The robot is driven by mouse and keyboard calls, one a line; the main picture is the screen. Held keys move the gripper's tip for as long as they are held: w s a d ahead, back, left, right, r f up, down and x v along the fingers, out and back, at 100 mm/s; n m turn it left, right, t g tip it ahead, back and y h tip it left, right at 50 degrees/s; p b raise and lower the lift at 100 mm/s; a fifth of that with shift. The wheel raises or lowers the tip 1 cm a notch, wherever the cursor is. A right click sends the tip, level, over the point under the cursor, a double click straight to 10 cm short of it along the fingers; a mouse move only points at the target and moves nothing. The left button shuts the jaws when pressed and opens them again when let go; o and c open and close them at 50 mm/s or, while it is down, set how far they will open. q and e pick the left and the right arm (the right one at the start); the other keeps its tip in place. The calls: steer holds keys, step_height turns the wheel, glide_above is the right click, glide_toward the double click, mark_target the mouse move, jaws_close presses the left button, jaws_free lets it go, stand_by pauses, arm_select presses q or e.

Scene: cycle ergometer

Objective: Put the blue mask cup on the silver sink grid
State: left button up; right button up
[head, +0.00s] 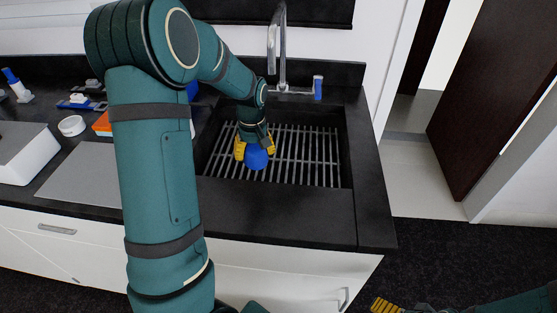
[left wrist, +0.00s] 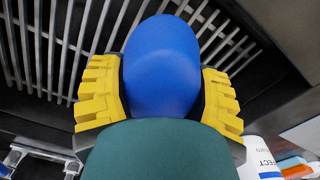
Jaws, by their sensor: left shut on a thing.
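The blue mask cup (head: 255,157) is between the yellow fingers of my left gripper (head: 254,150), over the sink. My left gripper is shut on it. In the left wrist view the blue mask cup (left wrist: 162,66) fills the space between both fingers. The silver sink grid (head: 300,153) has parallel bars and lies in the black sink; its bars also show behind the cup in the left wrist view (left wrist: 60,50). I cannot tell whether the cup touches the grid. My right gripper (head: 385,305) shows only in part at the bottom right, away from the counter.
On the left of the counter are a white box (head: 28,155), a white round item (head: 72,126) and a grey board (head: 85,174). The right part of the grid is bare.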

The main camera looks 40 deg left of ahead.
mark_target(257, 175)
arm_select(q)
step_height(257, 175, down, 10)
steer(key=shift+r+b, duration=0.1)
steer(key=shift+b, duration=1.15)
steer(key=shift+f, duration=0.25)
steer(key=o, duration=1.2)
steer(key=shift+o, duration=0.2)
steer(key=shift+r, duration=0.1)
step_height(257, 175, up, 12)
steer(key=p, duration=0.3)
steer(key=shift+r, duration=0.15)
